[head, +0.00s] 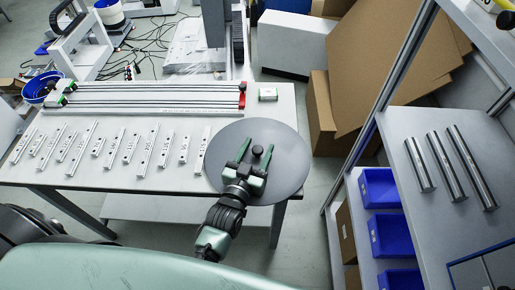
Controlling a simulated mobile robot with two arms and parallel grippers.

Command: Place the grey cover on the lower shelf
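The grey cover (290,181) is a large round disc with a small black knob (257,151) at its middle. It is at the right front corner of the white table and reaches past the table's edges; I cannot tell whether it touches the tabletop. My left gripper (258,147) is over the cover, its two green fingers spread on either side of the knob with gaps showing. A pale lower shelf (165,207) shows under the table, partly hidden by the table and my arm. My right gripper is not in view.
The white table (110,177) bears several metal bars and long rails (150,97). A small pale box (268,94) stands behind the cover. At the right, a metal-framed rack holds metal cylinders (441,161) and blue bins (381,188). Cardboard (385,60) leans behind.

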